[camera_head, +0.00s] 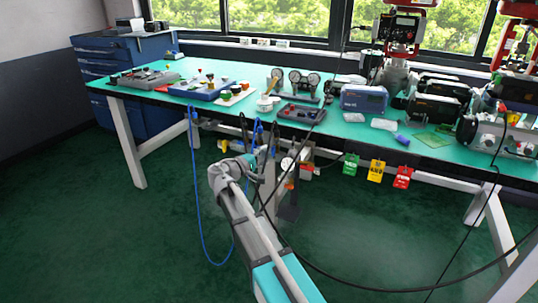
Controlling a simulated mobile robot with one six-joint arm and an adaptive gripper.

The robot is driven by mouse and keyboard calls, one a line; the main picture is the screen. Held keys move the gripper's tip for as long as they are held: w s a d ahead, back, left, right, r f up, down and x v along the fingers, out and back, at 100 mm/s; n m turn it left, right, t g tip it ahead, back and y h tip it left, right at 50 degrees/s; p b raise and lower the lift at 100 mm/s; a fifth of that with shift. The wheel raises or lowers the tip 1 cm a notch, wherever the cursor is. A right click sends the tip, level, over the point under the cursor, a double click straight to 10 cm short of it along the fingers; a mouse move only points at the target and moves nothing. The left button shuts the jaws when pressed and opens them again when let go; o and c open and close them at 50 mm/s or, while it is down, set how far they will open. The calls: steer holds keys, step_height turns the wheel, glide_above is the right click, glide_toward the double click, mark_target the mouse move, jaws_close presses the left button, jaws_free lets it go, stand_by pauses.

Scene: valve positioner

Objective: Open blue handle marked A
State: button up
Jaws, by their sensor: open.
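My arm reaches up from the bottom toward the front edge of the green-topped bench (120,92). My gripper (250,161) is at its far end, below the bench edge; it is small, and its fingers are hard to make out. It shows nothing clearly held and is open. A small blue part (258,127), possibly a valve handle, is just above it at the bench edge. Another blue part (193,114) is further left, where a blue hose hangs. No letter A is readable on either. The piping behind my gripper is partly hidden by my arm and cables.
A round gauge (287,163) and fittings are under the bench, right of my gripper. Green (350,164), yellow (376,171) and red (403,177) tags hang from the edge. A blue hose (196,205) and black cables (400,290) hang close by. The left floor is clear.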

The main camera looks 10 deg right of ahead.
steer(key=v, duration=0.9)
steer(key=shift+s, duration=0.2)
stand_by(1.3)
steer(key=s+d+f+m+g+y, duration=0.3)
steer(key=s+d+f+g+y, duration=0.3)
steer(key=s+d+f, duration=0.5)
steer(key=s+f+m+g+y, duration=0.1)
steer(key=s+f+y, duration=0.2)
steer(key=s, duration=0.3)
steer(key=s+f+m+g+y+p, duration=0.1)
steer(key=s+f+m+g+y, duration=0.1)
steer(key=s+y, duration=0.3)
steer(key=shift+s+f+y, duration=0.4)
steer(key=shift+f+y, duration=0.15)
steer(key=shift+y, duration=0.15)
